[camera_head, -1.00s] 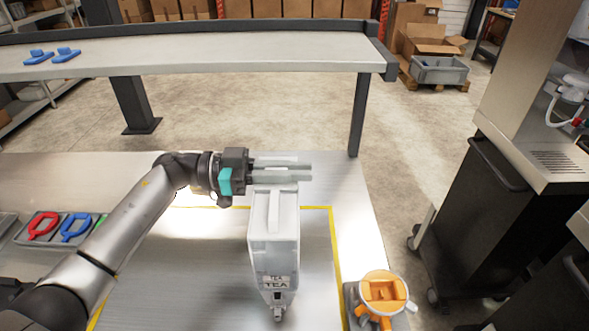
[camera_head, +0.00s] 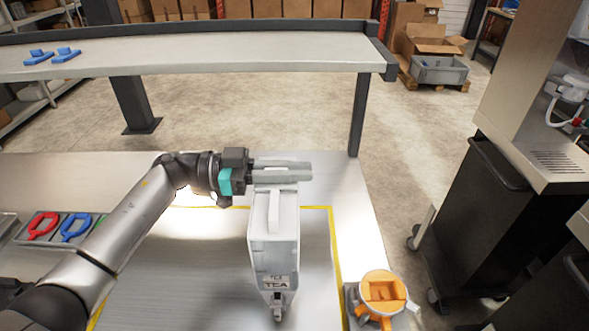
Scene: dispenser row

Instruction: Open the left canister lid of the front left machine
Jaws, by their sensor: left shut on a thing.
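A white canister (camera_head: 273,240) labelled TEA stands upright on the metal table, inside a yellow outline. A raised handle runs along its top. My left gripper (camera_head: 300,172) reaches in from the left at the canister's far top edge. Its fingers are shut on a thin pale part there, which looks like the canister's lid; the fingers hide most of it. I cannot tell how far the lid is raised. No machine stands around this canister in view. My right gripper is not in view.
An orange and white container (camera_head: 383,290) stands right of the canister near the table edge. A tray with red and blue ring-shaped tools (camera_head: 75,228) lies at the left, partly behind my arm. A raised shelf (camera_head: 200,58) spans the back. Dark carts stand at the right.

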